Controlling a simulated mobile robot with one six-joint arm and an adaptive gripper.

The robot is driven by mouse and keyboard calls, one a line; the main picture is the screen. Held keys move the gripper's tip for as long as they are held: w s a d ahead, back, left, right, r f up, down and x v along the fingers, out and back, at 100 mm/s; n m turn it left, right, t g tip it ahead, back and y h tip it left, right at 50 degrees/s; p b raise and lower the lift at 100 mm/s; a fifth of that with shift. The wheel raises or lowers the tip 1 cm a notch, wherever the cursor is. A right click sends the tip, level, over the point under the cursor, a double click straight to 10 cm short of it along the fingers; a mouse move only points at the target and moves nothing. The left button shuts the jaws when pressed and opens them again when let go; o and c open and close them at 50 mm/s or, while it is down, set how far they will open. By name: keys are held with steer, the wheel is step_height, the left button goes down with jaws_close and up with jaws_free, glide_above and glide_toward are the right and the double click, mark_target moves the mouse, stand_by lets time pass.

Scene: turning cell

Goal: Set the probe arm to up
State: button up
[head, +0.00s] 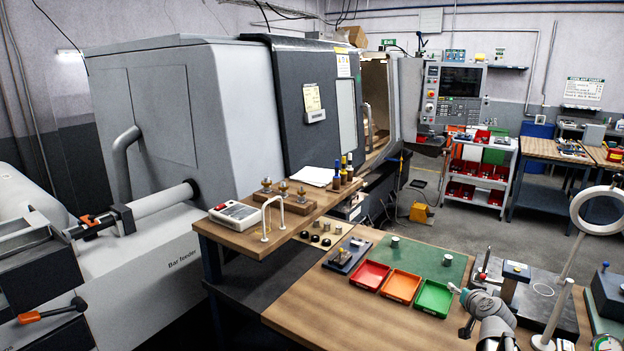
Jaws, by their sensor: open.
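I cannot pick out the probe arm for certain. On the front bench, a dark block with a yellow-marked top (516,271) stands on a dark base plate, with a thin upright pin (485,262) that has red at its foot beside it. Whether either belongs to the probe arm cannot be told. The lathe (297,110) has an opening (376,95) at its right end, and little of its inside shows. My gripper (459,309) is at the lower right, open and empty, above the bench beside the green tray and left of the dark base plate.
Red (369,274), orange (401,286) and green (434,298) trays lie on the bench (310,303). A ring-headed stand (577,250) rises at right. A raised shelf (234,240) holds bottles and a white device. The control panel (455,95) stands behind. Floor shows beyond the bench.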

steer(key=s+a+f+n+g+y, duration=0.1)
steer(key=s+a+f+g+y, duration=0.2)
steer(key=a, duration=0.5)
steer(key=s+a+f+n+g, duration=0.1)
steer(key=a+f+n+g, duration=0.2)
steer(key=a, duration=0.5)
steer(key=s+a+f+g+h, duration=0.2)
steer(key=s+a+f+g, duration=0.45)
steer(key=s+a, duration=0.35)
steer(key=s+f+g+b, duration=0.1)
steer(key=s+f+b, duration=0.3)
steer(key=f+b, duration=0.5)
steer(key=shift+d+f+m+h+b, duration=0.3)
steer(key=shift+m+b, duration=0.1)
steer(key=shift+b, duration=0.1)
steer(key=shift+r, duration=0.1)
steer(key=shift+c, duration=0.2)
